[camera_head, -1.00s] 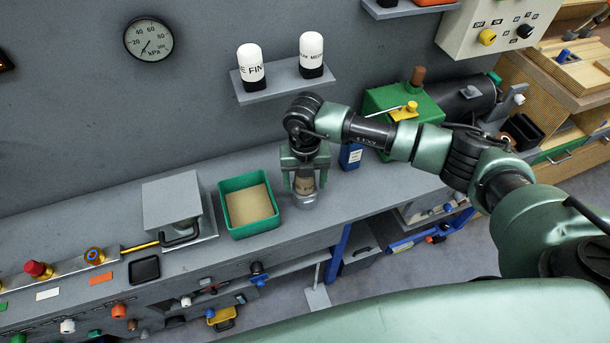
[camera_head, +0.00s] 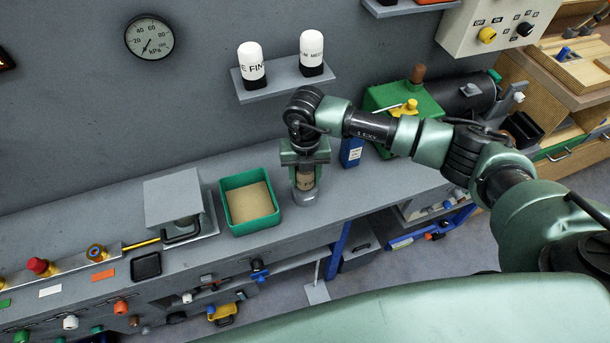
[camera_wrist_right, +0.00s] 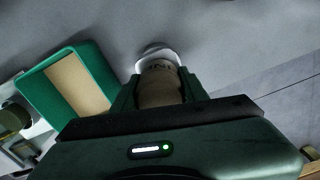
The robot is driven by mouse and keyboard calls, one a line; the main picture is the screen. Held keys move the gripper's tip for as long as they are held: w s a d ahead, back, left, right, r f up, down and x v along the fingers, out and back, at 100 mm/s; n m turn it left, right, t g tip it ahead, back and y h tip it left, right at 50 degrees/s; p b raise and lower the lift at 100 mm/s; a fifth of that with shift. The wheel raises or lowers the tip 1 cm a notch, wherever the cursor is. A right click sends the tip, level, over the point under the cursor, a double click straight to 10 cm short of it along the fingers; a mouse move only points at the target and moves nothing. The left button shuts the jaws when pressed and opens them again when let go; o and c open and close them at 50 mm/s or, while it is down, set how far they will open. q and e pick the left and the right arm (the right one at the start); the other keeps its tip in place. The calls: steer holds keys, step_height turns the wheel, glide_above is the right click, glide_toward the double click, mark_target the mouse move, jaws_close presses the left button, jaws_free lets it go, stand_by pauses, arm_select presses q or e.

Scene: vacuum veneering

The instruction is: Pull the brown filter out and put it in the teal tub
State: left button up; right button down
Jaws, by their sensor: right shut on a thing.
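The brown filter (camera_head: 305,180) is a small brown cylinder with dark lettering, standing in a grey cup-like holder (camera_head: 305,196) on the bench. My right gripper (camera_head: 305,176) points down from above and is shut on the filter, one finger on each side. In the right wrist view the filter (camera_wrist_right: 160,84) sits between the fingers, with the pale rim of the holder (camera_wrist_right: 154,52) around its far end. The teal tub (camera_head: 225,203) stands just left of the gripper, with a tan floor and nothing else seen in it. My left gripper is not in view.
A grey box-shaped device with a black handle (camera_head: 174,198) stands left of the tub. A blue box (camera_head: 352,152) is close to the right of my gripper. A shelf (camera_head: 285,83) with two white-capped canisters hangs above. The bench front edge is near the holder.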

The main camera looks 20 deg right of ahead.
steer(key=shift+r+p, duration=0.8)
steer(key=shift+r, duration=0.6)
